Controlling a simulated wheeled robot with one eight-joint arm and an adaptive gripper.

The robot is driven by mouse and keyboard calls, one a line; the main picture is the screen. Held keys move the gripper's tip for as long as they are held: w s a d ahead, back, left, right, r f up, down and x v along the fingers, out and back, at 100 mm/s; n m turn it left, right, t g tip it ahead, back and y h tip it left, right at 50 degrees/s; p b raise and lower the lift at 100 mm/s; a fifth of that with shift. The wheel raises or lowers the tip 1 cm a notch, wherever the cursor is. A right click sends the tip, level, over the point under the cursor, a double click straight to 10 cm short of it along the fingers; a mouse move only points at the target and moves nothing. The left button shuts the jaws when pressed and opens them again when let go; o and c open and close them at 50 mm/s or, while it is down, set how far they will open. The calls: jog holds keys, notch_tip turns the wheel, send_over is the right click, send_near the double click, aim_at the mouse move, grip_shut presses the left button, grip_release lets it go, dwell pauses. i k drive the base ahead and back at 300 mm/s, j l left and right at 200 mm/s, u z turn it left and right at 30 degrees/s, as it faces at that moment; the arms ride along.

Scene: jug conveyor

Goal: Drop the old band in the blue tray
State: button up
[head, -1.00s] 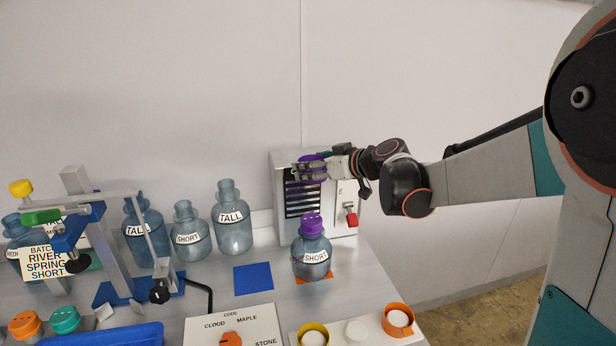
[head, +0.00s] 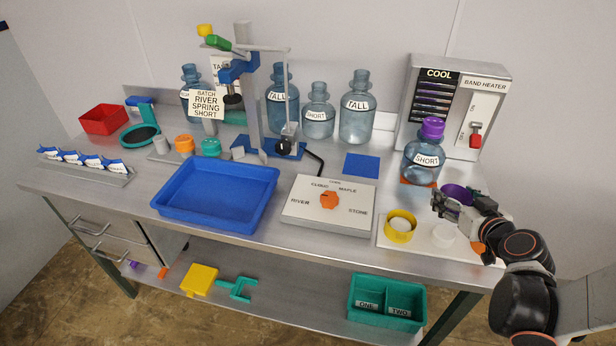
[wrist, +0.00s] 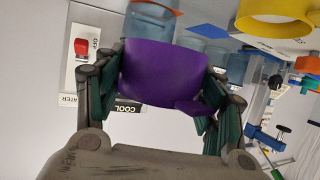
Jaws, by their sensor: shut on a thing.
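A purple band (head: 459,192), with a small tab seen in the wrist view (wrist: 165,70), is held between the fingers of my gripper (head: 448,203). My gripper is shut on it, above the right end of the bench, near the white board with rings. The wrist view shows green-padded fingers on both sides of the band. The blue tray (head: 215,195) lies at the front of the bench, left of centre, well to the left of my gripper. It looks empty.
A SHORT jug with a purple cap (head: 426,158) stands behind my gripper, before the band heater (head: 455,105). The dial box (head: 328,205) and yellow ring (head: 400,226) lie between my gripper and the tray. A clamp stand (head: 270,110) rises behind the tray.

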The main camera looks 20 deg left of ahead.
aim_at(212, 195)
jog(key=j, duration=0.5)
jog(key=k+j+z, duration=0.15)
jog(key=j, duration=0.9)
jog(key=k+j+z, duration=0.15)
jog(key=j, duration=0.9)
jog(key=k+j+z, duration=0.15)
jog(key=j, duration=0.35)
jog(key=k+j, duration=0.1)
jog(key=j, duration=0.4)
jog(key=k+j+z, duration=0.1)
jog(key=j, duration=0.35)
